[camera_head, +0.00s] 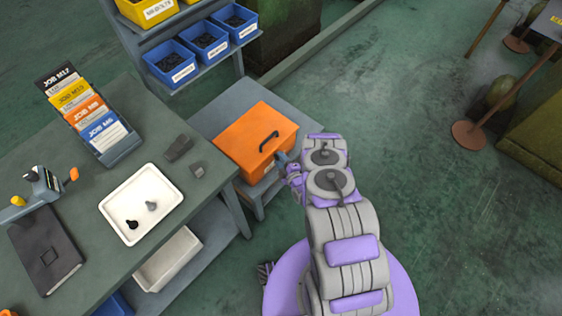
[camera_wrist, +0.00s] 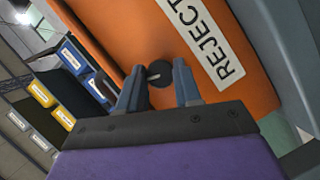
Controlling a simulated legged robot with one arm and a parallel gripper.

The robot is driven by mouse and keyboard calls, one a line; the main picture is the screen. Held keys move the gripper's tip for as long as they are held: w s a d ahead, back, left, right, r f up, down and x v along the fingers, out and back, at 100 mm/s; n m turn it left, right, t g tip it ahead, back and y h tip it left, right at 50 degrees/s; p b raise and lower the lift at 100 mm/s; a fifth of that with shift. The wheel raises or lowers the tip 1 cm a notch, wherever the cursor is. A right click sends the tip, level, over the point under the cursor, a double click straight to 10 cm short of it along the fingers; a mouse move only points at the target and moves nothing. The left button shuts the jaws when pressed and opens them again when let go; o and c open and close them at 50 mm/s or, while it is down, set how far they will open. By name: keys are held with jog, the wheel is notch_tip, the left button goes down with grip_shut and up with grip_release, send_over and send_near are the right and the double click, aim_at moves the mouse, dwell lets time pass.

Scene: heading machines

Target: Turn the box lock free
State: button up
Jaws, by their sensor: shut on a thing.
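An orange box (camera_head: 256,140) with a dark handle on its lid sits on a low grey-blue stand beside the workbench. In the wrist view the box's orange front (camera_wrist: 262,85) fills much of the picture and carries a white "REJECT" label (camera_wrist: 205,38). A small round dark lock (camera_wrist: 159,73) shows on that front. My gripper (camera_wrist: 157,85) is at the lock, with one finger on each side of it, and is shut on it. In the head view my gripper (camera_head: 281,158) is at the box's right front side, and the lock is hidden there.
The workbench (camera_head: 90,190) at left holds a white tray (camera_head: 118,202) with small parts, a job card rack (camera_head: 97,125) and a dark binder (camera_head: 45,250). Shelves with blue bins (camera_head: 170,62) stand behind. Green floor (camera_head: 400,110) to the right is open.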

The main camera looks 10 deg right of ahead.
jog(key=shift+s+a+f+n+t+b, duration=0.15)
jog(key=shift+n+t+b, duration=0.2)
jog(key=shift+n+b, duration=0.4)
jog(key=shift+w+f+n+t+b, duration=0.15)
jog(key=shift+n+t+b, duration=0.2)
jog(key=shift+n+b, duration=0.4)
jog(key=shift+s, duration=0.15)
jog(key=o, duration=1)
jog(key=shift+r, duration=0.1)
jog(key=shift+o, duration=0.2)
